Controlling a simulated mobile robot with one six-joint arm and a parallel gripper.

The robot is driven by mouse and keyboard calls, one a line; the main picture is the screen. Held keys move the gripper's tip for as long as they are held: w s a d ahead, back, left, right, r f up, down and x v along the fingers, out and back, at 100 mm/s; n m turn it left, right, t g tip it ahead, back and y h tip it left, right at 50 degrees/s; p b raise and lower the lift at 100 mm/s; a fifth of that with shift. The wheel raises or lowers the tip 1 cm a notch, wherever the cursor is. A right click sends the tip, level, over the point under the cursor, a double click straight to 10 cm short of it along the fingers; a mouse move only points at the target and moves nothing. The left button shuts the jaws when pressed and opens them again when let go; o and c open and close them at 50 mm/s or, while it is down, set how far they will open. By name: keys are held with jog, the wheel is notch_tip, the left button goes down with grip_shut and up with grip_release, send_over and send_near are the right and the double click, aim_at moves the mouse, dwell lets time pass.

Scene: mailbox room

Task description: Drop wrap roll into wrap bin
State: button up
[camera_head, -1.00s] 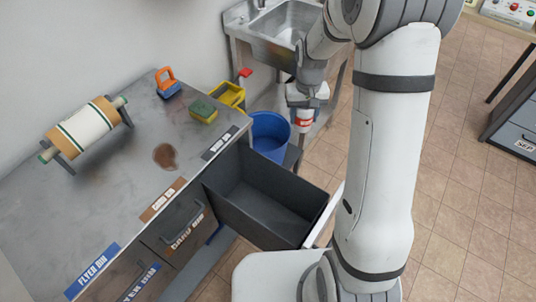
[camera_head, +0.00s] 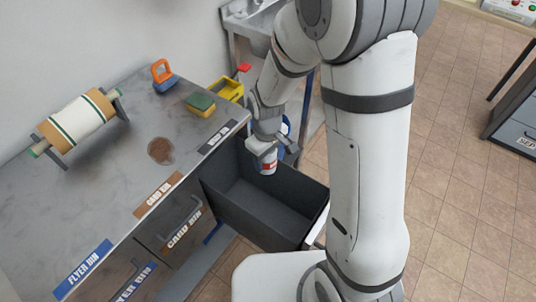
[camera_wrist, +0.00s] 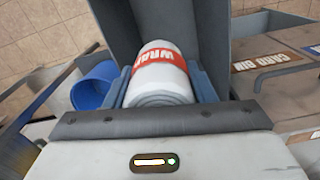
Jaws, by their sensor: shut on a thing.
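The wrap roll (camera_head: 265,158) is white with a red band; in the wrist view the roll (camera_wrist: 161,76) lies between the fingers and its band reads "WRAP". My gripper (camera_head: 272,148) is shut on it, and the fingers also show in the wrist view (camera_wrist: 162,90). The open dark grey drawer (camera_head: 268,211), below the counter's front right corner, is the wrap bin by its place; the label above it is too small to read surely. The gripper holds the roll over the drawer's far part. The drawer wall also shows in the wrist view (camera_wrist: 215,40). The visible drawer floor is empty.
The counter (camera_head: 120,150) holds a large paper roll on a stand (camera_head: 76,118), a sponge (camera_head: 200,103), an orange-handled brush (camera_head: 162,75) and a brown stain (camera_head: 160,150). The card bin (camera_head: 185,222) is closed beside the drawer. A blue bucket (camera_wrist: 94,86) stands near the sink (camera_head: 250,22).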

notch_tip(320, 180, down, 3)
jog(key=shift+r+b, duration=0.2)
jog(key=shift+b, duration=0.4)
jog(key=o, duration=1)
jog(key=shift+r, duration=0.15)
notch_tip(320, 180, up, 8)
jog(key=shift+f, duration=0.2)
